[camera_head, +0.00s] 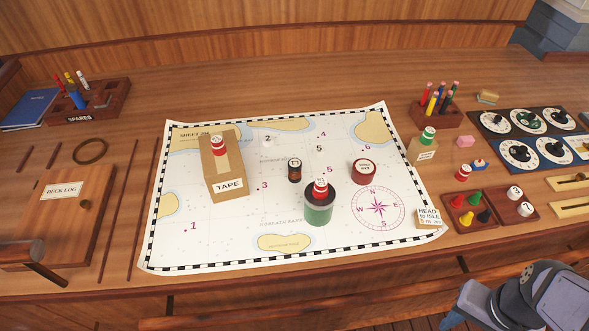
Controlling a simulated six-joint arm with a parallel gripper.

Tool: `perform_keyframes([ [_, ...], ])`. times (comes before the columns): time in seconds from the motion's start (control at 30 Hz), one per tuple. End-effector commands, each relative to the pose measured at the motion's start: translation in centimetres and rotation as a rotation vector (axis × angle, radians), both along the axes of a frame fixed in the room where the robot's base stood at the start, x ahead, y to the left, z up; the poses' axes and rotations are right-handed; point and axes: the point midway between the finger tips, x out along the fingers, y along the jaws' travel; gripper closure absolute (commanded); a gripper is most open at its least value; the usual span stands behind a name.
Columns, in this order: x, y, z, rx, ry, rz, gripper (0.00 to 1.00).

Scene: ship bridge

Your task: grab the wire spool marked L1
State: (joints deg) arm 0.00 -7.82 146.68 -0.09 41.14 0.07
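Several small spools with white labelled tops stand about, but I cannot surely read L1 on any. A red spool (218,147) stands upright on the cardboard box marked TAPE (226,172). Another red spool (320,190) stands on a dark-topped green can (319,213). A dark spool with an orange-brown band (294,173) stands on the chart between them. A green spool (428,137) sits on a small box at the right, and a red one (463,173) stands lower right of it.
The chart (215,240) covers the desk's middle. A dark red roll (364,171) lies on it. The DECK LOG (65,215) and SPARES tray (85,117) are at left. A pen holder (436,114), dial panels (520,155) and piece tray (478,222) crowd the right.

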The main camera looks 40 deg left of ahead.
Motion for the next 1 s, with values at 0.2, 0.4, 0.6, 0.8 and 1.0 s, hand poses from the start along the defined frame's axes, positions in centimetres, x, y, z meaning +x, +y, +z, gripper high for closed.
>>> perform_keyframes([
  [0.2,0.0,0.0,0.0,0.000,0.000,0.000,0.51],
  [0.4,0.6,0.4,0.1,-0.001,-0.006,0.014,0.51],
  [0.6,5.0,3.6,1.2,-0.002,-0.049,0.120,0.51],
  [0.8,12.0,12.9,3.2,0.010,-0.140,0.325,0.51],
  [1.0,15.2,26.3,5.2,0.053,-0.235,0.542,0.51],
])
